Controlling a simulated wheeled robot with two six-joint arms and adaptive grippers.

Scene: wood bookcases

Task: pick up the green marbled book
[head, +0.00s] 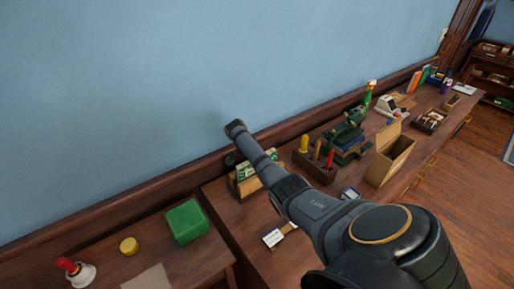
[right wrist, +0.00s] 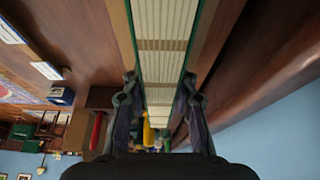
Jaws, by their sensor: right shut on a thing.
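The green marbled book (right wrist: 165,22) fills the top middle of the right wrist view, its pale page edges facing me between thin green covers. My right gripper (right wrist: 159,82) has one finger on each side of it and is shut on the book. Brown wood borders the book on both sides. In the head view my right arm reaches across to a small wooden holder (head: 247,187) with green and white items by the wall. The arm hides part of the holder, and I cannot make out the fingers there. My left gripper is not in view.
Right of the holder stand a wooden pen box (head: 314,170), dark green equipment (head: 345,133) and an open cardboard box (head: 391,155). A green box (head: 187,221), yellow disc (head: 129,246) and red-handled bell (head: 78,271) are on the left top. A blue wall rises behind.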

